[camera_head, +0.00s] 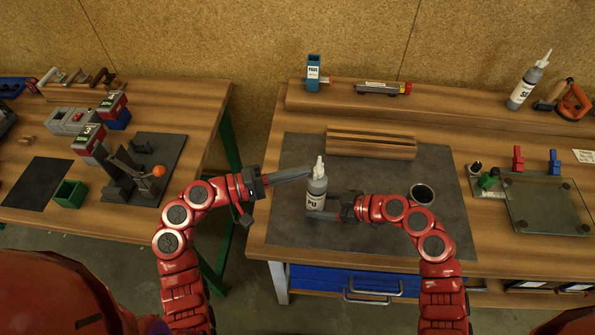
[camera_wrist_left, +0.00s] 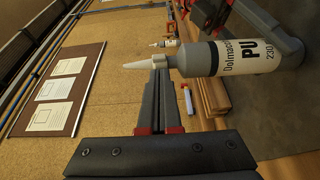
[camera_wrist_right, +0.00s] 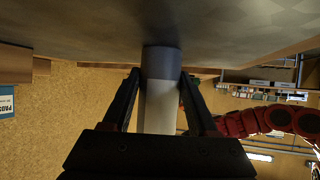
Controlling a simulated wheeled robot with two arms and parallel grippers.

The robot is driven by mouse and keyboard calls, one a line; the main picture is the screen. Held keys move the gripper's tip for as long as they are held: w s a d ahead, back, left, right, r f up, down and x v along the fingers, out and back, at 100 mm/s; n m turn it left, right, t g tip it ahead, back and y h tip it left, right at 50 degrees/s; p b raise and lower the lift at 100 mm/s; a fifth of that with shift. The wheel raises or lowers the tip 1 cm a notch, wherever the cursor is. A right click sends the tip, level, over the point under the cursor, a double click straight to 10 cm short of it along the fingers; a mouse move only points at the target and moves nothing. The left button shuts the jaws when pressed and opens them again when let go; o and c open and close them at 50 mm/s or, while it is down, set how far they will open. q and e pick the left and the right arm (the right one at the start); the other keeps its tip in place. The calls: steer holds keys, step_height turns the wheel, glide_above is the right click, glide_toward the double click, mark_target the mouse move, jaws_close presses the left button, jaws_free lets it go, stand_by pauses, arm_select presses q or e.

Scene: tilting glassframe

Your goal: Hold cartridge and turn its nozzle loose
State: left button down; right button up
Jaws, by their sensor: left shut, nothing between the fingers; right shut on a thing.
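The cartridge (camera_head: 317,188) is a grey bottle with a white label, standing upright over the dark mat (camera_head: 290,234). Its white nozzle (camera_head: 319,168) points up and also shows in the left wrist view (camera_wrist_left: 147,65). My right gripper (camera_head: 314,214) is shut on the lower part of the cartridge, which fills the space between its fingers in the right wrist view (camera_wrist_right: 160,95). My left gripper (camera_head: 308,171) is shut and empty, its tips close beside the nozzle. I cannot tell whether they touch it.
A grooved wooden block (camera_head: 370,143) lies behind the cartridge. A dark round cup (camera_head: 422,193) stands on the mat to the right. A glass plate (camera_head: 545,210) lies farther right. A second bottle (camera_head: 522,90) stands on the back shelf. The mat's front left is clear.

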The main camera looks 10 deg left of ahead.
arm_select(q)
steer(key=shift+s+d+n+t+y, duration=0.15)
steer(key=shift+s+n+t+y, duration=0.35)
steer(key=shift+n+t, duration=0.45)
stand_by(0.4)
steer(key=shift+s+d, duration=0.1)
steer(key=shift+s+d+t, duration=0.25)
steer(key=shift+s+d, duration=0.25)
steer(key=shift+s, duration=0.1)
steer(key=shift+s+d+n+t+y, duration=0.25)
steer(key=shift+n+t+y, duration=0.45)
steer(key=shift+t, duration=0.2)
steer(key=shift+s+d, duration=0.2)
steer(key=shift+d, duration=0.55)
steer(key=shift+s+d, duration=0.15)
steer(key=shift+d, duration=0.55)
glide_toward(317, 179)
steer(key=shift+s+a, duration=0.25)
steer(key=shift+s, duration=0.7)
steer(key=shift+s+a, duration=0.3)
steer(key=shift+s, duration=0.65)
